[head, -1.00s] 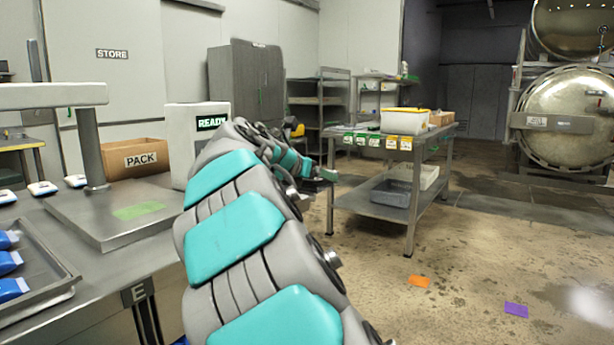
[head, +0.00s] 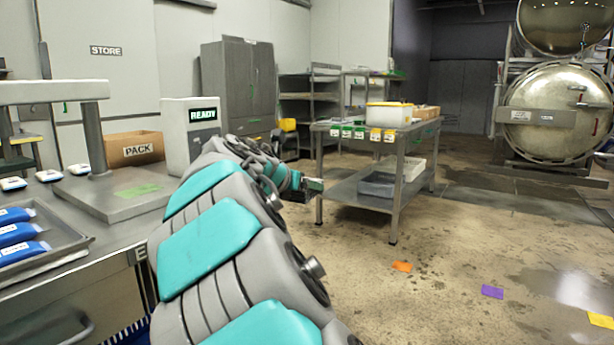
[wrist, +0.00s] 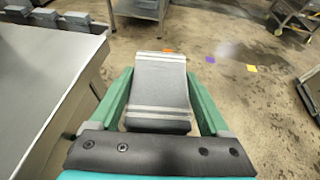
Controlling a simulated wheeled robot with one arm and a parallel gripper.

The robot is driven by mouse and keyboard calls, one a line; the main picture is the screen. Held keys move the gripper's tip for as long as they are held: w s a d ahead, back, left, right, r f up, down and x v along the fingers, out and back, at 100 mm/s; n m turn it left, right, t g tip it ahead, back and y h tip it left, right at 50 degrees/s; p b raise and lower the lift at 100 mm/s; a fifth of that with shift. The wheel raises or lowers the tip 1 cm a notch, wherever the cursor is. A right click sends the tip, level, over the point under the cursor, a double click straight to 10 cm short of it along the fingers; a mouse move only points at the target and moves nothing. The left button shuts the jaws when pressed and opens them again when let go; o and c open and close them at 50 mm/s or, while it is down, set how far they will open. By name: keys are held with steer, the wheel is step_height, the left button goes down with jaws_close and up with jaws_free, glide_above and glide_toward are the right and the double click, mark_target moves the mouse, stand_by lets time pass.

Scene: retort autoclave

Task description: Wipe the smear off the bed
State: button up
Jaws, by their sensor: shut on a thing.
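The bed is a flat grey plate (head: 100,197) under a column and overhead arm on the left bench. A green smear (head: 138,190) lies on it. My gripper (head: 314,185) is stretched out ahead, to the right of the bench and well apart from the bed. The block's underside is hidden. In the head view the block is too small to make out clearly.
A tray of blue packs (head: 50,255) sits at the bench's near left. A PACK carton (head: 133,148) and a READY box (head: 190,135) stand behind the bed. A steel table (head: 392,205) stands ahead right. Floor between is open, with coloured cards (head: 492,292).

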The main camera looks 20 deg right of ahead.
steer(key=a+f+n+t+y, duration=0.1)
steer(key=a+f+n+y, duration=0.2)
steer(key=f, duration=0.8)
steer(key=a+f+n+t+y, duration=0.2)
steer(key=a+f, duration=0.6)
steer(key=f, duration=0.3)
steer(key=shift+s+a+f+n+y, duration=0.2)
steer(key=shift+s+n+y, duration=0.1)
steer(key=shift+n+y, duration=0.1)
